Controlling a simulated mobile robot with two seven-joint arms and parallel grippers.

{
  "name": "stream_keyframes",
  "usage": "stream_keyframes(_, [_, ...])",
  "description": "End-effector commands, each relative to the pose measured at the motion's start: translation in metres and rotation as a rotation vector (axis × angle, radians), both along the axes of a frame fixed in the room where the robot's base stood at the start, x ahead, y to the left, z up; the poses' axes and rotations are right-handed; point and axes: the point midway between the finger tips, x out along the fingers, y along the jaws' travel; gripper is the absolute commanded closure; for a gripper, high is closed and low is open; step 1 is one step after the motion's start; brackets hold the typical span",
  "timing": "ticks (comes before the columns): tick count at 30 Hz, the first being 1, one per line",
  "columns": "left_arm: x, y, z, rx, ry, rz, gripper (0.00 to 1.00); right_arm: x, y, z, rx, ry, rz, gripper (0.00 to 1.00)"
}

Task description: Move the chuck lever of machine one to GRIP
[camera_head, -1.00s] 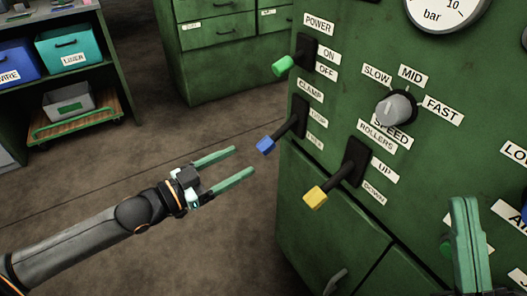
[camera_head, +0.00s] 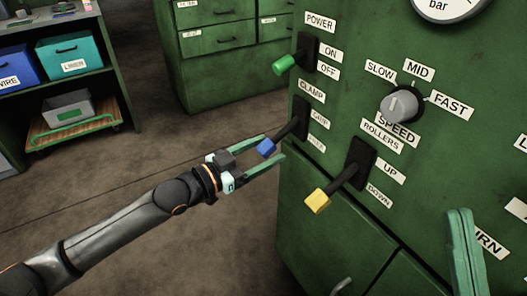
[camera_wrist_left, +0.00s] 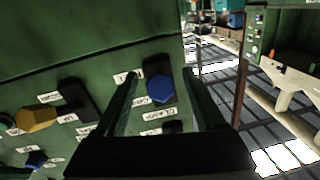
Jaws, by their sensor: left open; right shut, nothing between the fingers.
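The blue-knobbed lever (camera_head: 265,148) sits under a CLAMP label on the green machine's panel; I see no chuck label. Its black arm slants down and left from its slot. Two smaller labels beside the slot are hard to read. My left gripper (camera_head: 274,147) is open, its two green fingers on either side of the blue knob in the head view. In the left wrist view the blue knob (camera_wrist_left: 160,90) shows between the fingers; contact cannot be told. My right gripper (camera_head: 460,213) is shut and empty in front of the panel at the lower right.
A green-knobbed POWER lever (camera_head: 286,64) is above and a yellow-knobbed ROLLERS lever (camera_head: 318,200) is below right, close to the left gripper. A grey SPEED dial (camera_head: 399,105) is further right. Shelves with bins (camera_head: 68,52) stand at the left. The floor between is clear.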

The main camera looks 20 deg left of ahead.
Motion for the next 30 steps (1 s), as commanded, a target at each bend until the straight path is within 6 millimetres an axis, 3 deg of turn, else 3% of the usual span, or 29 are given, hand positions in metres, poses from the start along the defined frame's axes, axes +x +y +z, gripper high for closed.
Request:
stream_keyframes(4, [-0.0001,0.0,0.0,0.0,0.0,0.0,0.3,0.0,0.0002,0.0002,0.0,0.0,0.0,1.0])
stream_keyframes(23, [-0.0004,0.0001,-0.0001,0.0,0.0,0.0,1.0,0.0,0.0001,0.0006,0.002,-0.001,0.001,1.0])
stream_keyframes(30, [-0.0004,0.0001,-0.0001,0.001,-0.001,0.0,1.0,0.0,-0.0002,0.0008,0.003,-0.001,0.0,1.0])
